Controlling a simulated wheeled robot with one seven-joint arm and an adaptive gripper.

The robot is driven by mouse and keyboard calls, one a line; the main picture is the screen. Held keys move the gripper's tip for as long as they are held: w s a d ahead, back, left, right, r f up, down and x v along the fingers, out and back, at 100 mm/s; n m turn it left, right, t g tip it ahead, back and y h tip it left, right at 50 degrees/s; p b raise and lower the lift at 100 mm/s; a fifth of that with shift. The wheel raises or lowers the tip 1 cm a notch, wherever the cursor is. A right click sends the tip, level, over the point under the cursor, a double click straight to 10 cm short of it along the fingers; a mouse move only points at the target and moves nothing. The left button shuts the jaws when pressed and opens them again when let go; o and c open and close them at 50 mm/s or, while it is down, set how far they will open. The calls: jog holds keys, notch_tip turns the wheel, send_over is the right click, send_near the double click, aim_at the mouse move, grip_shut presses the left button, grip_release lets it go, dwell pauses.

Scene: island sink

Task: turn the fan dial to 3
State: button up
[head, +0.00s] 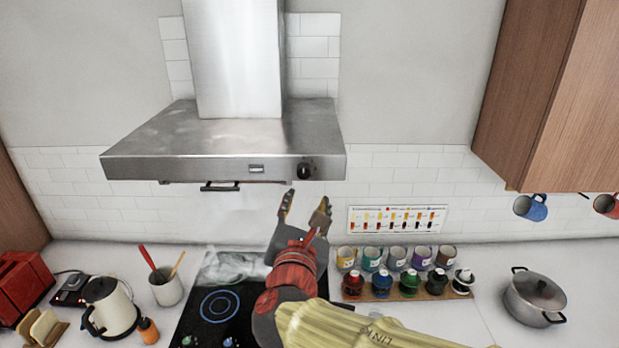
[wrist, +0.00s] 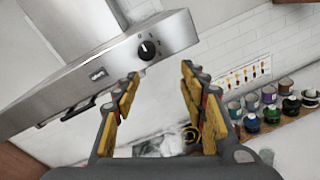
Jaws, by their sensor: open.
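The fan dial (head: 305,171) is a black round knob at the right end of the steel range hood's (head: 225,140) front face. In the wrist view the dial (wrist: 147,50) shows a white pointer line and small marks around it, too small to read. My gripper (head: 306,200) is open and empty, just below the dial and the hood's front edge in the head view. In the wrist view its two yellow-padded fingers (wrist: 160,75) are spread apart, with the dial beyond and between them. Neither finger appears to touch the dial.
A label plate (head: 256,168) and a dark handle (head: 220,187) are on the hood left of the dial. Below are the cooktop (head: 219,305) and a rack of several cups (head: 397,258). A wooden cabinet (head: 560,90) hangs at right. The space around the dial is clear.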

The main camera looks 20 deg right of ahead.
aim_at(303, 174)
jog(key=shift+w+d+r+n+t+y+p, duration=0.1)
jog(key=shift+w+d+r+n+t+p, duration=0.2)
jog(key=shift+w, duration=1)
jog(key=shift+w+d+r+n+t+y+p, duration=0.15)
jog(key=shift+w+d+r+n, duration=0.25)
jog(key=shift+w, duration=0.95)
jog(key=shift+w+d+r+n+t+y+p, duration=0.15)
jog(key=shift+w+n, duration=0.35)
jog(key=shift+w, duration=0.8)
grip_shut()
